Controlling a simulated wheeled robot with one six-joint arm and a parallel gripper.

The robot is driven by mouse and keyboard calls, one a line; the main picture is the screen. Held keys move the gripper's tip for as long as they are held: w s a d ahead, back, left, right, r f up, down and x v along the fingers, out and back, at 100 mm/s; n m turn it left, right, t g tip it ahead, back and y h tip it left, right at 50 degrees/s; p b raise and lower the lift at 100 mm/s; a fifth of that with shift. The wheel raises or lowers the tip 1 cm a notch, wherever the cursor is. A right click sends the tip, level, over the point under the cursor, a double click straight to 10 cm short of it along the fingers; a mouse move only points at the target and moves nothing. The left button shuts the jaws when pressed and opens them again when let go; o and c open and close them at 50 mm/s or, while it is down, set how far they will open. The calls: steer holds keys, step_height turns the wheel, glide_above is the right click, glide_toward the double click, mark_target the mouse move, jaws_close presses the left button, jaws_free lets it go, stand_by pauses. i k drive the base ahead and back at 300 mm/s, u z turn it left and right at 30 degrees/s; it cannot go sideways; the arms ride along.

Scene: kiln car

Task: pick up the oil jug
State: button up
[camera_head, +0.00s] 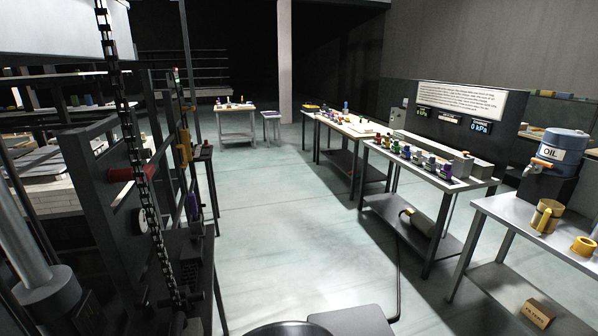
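A tan-brown jug with a yellow handle (546,216), which looks like the oil jug, stands upright on the grey metal table (503,208) at the right. It is in front of a blue drum labelled OIL (563,148), which has a tap on its front and rests on a dark stand behind the table. The jug stands apart from the drum; whether it holds anything cannot be seen. My gripper is not in view.
A short yellow ring-shaped thing (583,246) sits right of the jug. A small cardboard box (537,313) is on the table's lower shelf. Another bench (470,183) with several small bottles stands left of it. A dark rack with a chain (150,200) fills the left; the middle floor is clear.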

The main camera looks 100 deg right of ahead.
mark_target(548, 214)
steer(key=k, duration=0.4)
steer(key=z, duration=3.75)
steer(key=i, duration=0.5)
steer(key=u, duration=0.3)
steer(key=k, duration=0.75)
steer(key=u, duration=0.7)
